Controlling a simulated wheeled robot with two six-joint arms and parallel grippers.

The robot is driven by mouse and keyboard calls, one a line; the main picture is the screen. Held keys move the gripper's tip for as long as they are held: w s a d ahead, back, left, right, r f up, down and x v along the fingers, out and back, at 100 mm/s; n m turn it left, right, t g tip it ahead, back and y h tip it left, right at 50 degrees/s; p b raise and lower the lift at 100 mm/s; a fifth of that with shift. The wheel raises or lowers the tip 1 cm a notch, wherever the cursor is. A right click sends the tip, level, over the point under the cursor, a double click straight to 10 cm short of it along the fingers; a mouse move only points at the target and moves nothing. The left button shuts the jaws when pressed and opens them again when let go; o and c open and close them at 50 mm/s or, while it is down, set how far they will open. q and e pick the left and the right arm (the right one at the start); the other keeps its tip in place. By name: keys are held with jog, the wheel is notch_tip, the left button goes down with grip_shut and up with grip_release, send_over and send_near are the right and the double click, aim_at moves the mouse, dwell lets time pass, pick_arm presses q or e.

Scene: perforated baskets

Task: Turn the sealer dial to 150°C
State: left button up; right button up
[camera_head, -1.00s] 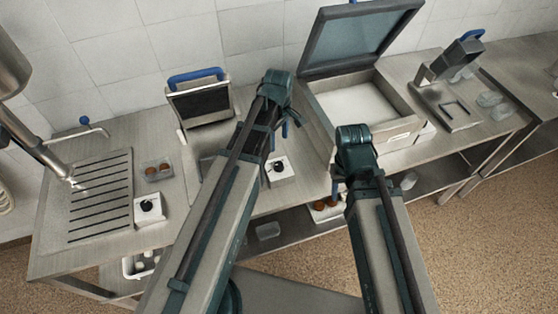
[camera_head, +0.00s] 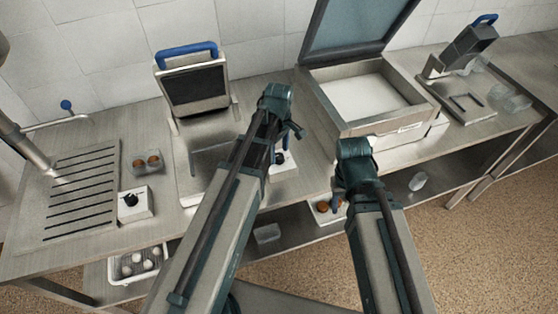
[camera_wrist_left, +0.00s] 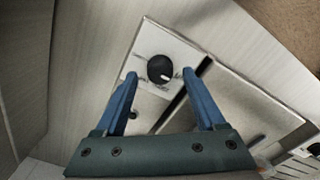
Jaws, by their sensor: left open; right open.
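A white control box (camera_head: 285,169) with a black dial stands on the counter between two lidded machines, partly hidden by my left arm. In the left wrist view the black dial (camera_wrist_left: 160,69) has a white pointer mark toward its lower right; the scale print is too small to read. My left gripper (camera_wrist_left: 161,77) is open, its blue fingers to either side of the dial in the picture; contact cannot be told. In the head view my left gripper (camera_head: 290,146) is over the box. My right gripper (camera_head: 338,203) is open and empty, in front of the counter edge.
A blue-handled machine (camera_head: 192,86) stands left and a large open-lidded machine (camera_head: 410,117) right. A second dial box (camera_head: 137,214) sits by the slotted drainboard (camera_head: 80,190). A lower shelf holds a white basket (camera_head: 113,273) and small containers.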

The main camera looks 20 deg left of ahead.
pick_arm(q)
jog(key=shift+f+b, duration=0.4)
jog(key=shift+f, duration=0.4)
grip_shut()
